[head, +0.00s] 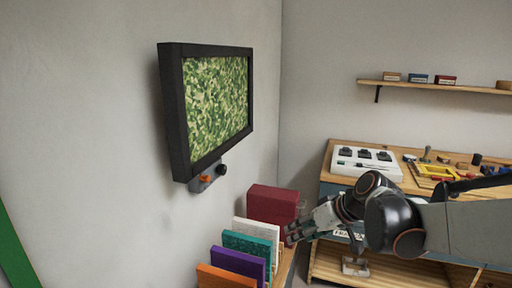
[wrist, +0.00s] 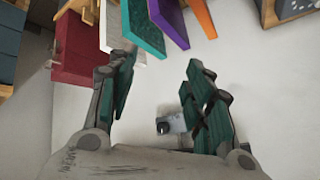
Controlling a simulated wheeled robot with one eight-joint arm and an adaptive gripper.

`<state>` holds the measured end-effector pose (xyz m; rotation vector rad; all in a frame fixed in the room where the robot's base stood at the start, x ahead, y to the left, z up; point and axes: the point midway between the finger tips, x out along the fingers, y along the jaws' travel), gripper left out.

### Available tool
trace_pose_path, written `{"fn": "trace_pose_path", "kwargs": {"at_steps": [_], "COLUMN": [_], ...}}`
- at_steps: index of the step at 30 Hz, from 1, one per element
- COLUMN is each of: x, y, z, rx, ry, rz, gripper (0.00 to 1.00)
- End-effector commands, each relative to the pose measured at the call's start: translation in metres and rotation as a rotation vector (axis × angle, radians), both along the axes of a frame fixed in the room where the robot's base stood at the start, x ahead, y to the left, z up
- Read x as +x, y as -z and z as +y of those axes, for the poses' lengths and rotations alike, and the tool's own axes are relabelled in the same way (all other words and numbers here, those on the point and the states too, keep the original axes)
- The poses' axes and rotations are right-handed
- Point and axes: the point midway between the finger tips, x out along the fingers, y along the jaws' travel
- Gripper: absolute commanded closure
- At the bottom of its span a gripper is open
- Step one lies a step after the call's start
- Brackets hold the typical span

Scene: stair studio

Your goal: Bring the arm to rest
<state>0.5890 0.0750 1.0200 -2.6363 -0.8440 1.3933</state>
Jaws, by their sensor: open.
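My gripper (head: 294,235) is at the end of my arm, which reaches in from the right of the head view. It is beside the row of coloured panels, near the wall. In the wrist view my gripper (wrist: 160,85) has its two fingers spread wide, with green pads. Nothing is held between them. Behind the fingers the wrist view shows pale wall and a small grey fixture (wrist: 170,124).
Upright panels stand along the wall: orange (head: 225,276), purple (head: 238,262), teal (head: 248,244), white (head: 258,229), with a dark red block (head: 273,203) behind. A black-framed screen (head: 178,120) hangs above. A workbench (head: 325,165) and a shelf (head: 440,87) are at right.

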Motion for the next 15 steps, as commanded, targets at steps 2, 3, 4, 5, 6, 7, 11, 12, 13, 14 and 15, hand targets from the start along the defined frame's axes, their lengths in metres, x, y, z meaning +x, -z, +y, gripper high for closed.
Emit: {"fn": "trace_pose_path", "kwargs": {"at_steps": [2,3,4,5,6,7,11,12,13,14,15], "x": [-0.024,-0.035,-0.043,-0.051,-0.062,-0.07,-0.105,-0.116,-0.124,-0.132,-0.142], "y": [-0.007,-0.01,-0.012,-0.013,-0.015,-0.016,-0.019,-0.019,-0.019,-0.019,-0.018], "z": [-0.004,-0.006,-0.008,-0.01,-0.013,-0.016,-0.026,-0.029,-0.032,-0.035,-0.039], "rx": [-0.032,-0.047,-0.058,-0.07,-0.085,-0.096,-0.143,-0.156,-0.166,-0.176,-0.19], "ry": [0.04,0.062,0.078,0.096,0.118,0.134,0.205,0.227,0.244,0.26,0.282], "rz": [0.014,0.02,0.023,0.027,0.031,0.033,0.038,0.037,0.036,0.036,0.033], "gripper": [0.54,0.54,0.54,0.54,0.54,0.54,0.54,0.54,0.54,0.54,0.54]}}
